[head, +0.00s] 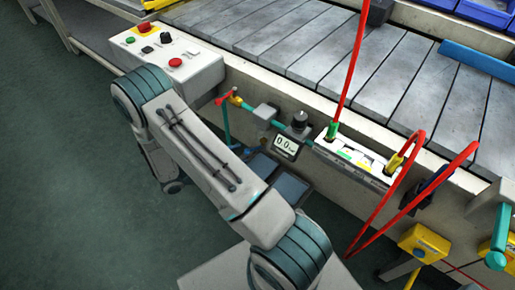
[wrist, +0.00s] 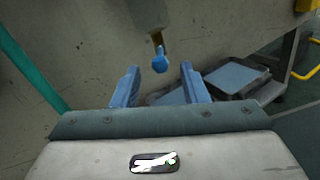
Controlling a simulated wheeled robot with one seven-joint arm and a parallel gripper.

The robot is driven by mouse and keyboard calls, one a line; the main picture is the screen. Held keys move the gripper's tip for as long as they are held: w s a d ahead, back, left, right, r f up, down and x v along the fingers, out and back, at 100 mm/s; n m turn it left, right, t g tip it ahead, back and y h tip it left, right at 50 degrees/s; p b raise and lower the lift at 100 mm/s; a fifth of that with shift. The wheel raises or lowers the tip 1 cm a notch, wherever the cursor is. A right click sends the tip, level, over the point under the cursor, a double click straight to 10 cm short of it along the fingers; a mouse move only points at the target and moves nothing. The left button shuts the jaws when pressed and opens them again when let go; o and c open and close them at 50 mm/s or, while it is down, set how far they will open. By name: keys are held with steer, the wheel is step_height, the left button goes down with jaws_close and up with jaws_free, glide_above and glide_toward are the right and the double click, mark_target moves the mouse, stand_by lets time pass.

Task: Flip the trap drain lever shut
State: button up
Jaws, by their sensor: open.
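In the wrist view a small lever with a blue rounded tip (wrist: 160,63) and a short brass-coloured stem hangs below a grey cylindrical body (wrist: 149,14), apparently the trap drain lever. It points down toward my gripper. My gripper (wrist: 159,72) is open, with one blue finger on each side of the blue tip in the picture. I see no clear contact, and the depth between fingers and lever is hard to judge. In the head view my arm hides the gripper, and the lever cannot be made out.
A teal pipe (wrist: 28,62) runs at the left of the wrist view. Dark trays (wrist: 235,77) lie below right. In the head view a gauge reading 0.0 (head: 286,146), a grey control box (head: 174,62) and red hoses (head: 353,60) line the conveyor (head: 300,40).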

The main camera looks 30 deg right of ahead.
mark_target(250, 150)
steer(key=d, duration=0.7)
steer(key=shift+s+d+b, duration=0.3)
steer(key=shift+s, duration=0.1)
steer(key=shift+g, duration=0.4)
jaws_close()
